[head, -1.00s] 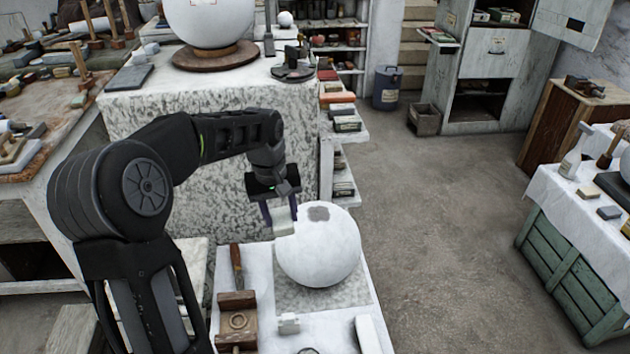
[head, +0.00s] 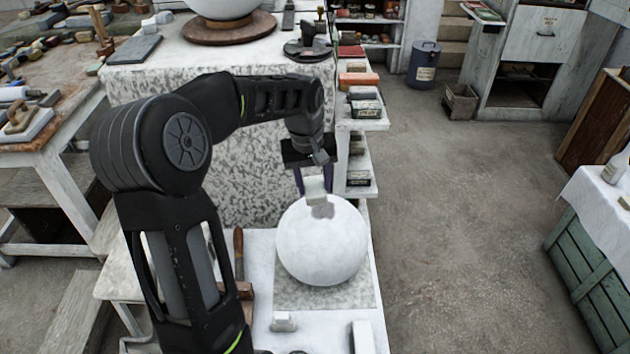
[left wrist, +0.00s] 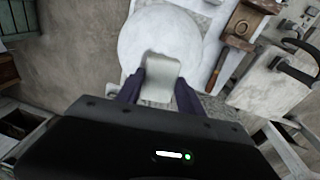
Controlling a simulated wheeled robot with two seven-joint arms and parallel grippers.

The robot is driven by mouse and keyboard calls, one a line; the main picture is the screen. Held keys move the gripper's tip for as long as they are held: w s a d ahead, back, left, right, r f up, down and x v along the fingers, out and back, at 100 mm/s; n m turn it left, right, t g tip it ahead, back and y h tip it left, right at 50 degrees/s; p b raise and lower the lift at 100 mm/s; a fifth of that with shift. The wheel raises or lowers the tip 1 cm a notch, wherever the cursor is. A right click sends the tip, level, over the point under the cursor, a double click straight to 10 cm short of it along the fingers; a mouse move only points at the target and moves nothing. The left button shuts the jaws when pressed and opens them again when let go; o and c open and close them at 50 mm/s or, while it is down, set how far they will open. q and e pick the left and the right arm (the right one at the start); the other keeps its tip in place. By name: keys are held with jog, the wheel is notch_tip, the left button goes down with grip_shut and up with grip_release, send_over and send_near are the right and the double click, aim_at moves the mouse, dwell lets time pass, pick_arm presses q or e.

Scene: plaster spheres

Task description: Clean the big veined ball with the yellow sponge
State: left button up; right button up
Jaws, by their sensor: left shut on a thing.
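The big white ball (head: 321,252) rests on a grey speckled slab (head: 350,297) on the white bench. A grey patch (head: 323,212) shows on its top; veins are too faint to make out. My left gripper (head: 314,184) is shut on a pale, off-white block, apparently the sponge (head: 316,190), which looks cream rather than yellow. The sponge is at the top of the ball, at the back edge of the grey patch, and seems to touch it. The left wrist view shows the sponge (left wrist: 161,78) between both fingers, over the ball (left wrist: 140,32). My right gripper is out of view.
A wooden-handled tool (head: 239,252) lies left of the ball. A small white block (head: 283,321) and a longer white piece (head: 363,337) lie in front. Shelves with boxes (head: 360,108) stand close behind the gripper.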

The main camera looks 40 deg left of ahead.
pick_arm(q)
jog(key=shift+w+f+b, duration=0.15)
jog(key=shift+f+b, duration=0.65)
jog(key=shift+f, duration=0.4)
jog(key=shift+w+f+b, duration=0.15)
jog(key=shift+f+b, duration=0.65)
jog(key=shift+f, duration=0.4)
jog(key=shift+d+f+b, duration=0.1)
jog(key=shift+f+b, duration=0.35)
jog(key=shift+f, duration=0.15)
jog(key=shift+w+f+b, duration=0.1)
jog(key=shift+f+b, duration=0.3)
jog(key=shift+f, duration=0.25)
jog(key=shift+d, duration=0.1)
jog(key=shift+s+d, duration=0.3)
jog(key=shift+s, duration=0.05)
jog(key=shift+b, duration=0.3)
jog(key=shift+s+d+f, duration=0.1)
jog(key=shift+s+d, duration=0.25)
jog(key=shift+s, duration=0.05)
